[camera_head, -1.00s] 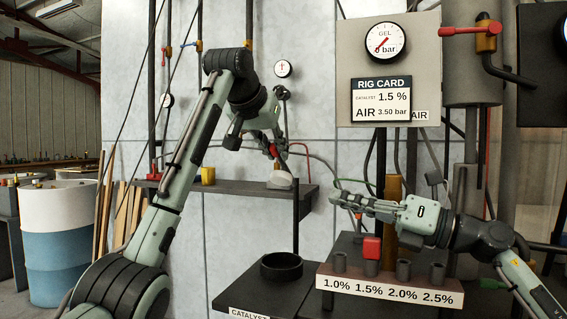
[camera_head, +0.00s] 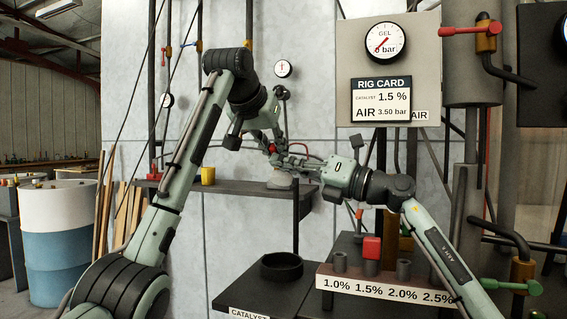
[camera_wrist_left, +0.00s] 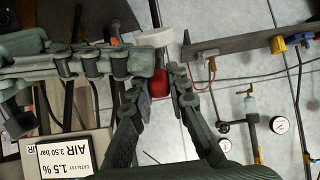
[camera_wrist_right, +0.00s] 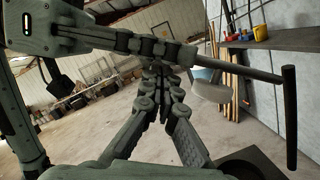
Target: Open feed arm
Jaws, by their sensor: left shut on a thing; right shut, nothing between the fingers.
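My left gripper (camera_head: 268,147) is shut on a red part (camera_wrist_left: 158,84) at the middle of the head view. A pale cup (camera_wrist_left: 155,38) sits beside the red part; it also shows in the right wrist view (camera_wrist_right: 212,88). My right gripper (camera_head: 290,161) is shut and empty, with its fingers close beside the left fingers; I cannot tell if they touch. In the right wrist view a grey rod (camera_wrist_right: 245,71) runs rightward from behind the right fingers towards an upright dark post (camera_wrist_right: 290,115). I cannot tell which part is the feed arm.
A grey shelf (camera_head: 235,187) lies behind the grippers. The dark post (camera_head: 295,220) rises by the black catalyst ring (camera_head: 281,267). A labelled block (camera_head: 390,288) with a red piece (camera_head: 372,247) stands at lower right. The rig card (camera_head: 381,99) and gauge hang above.

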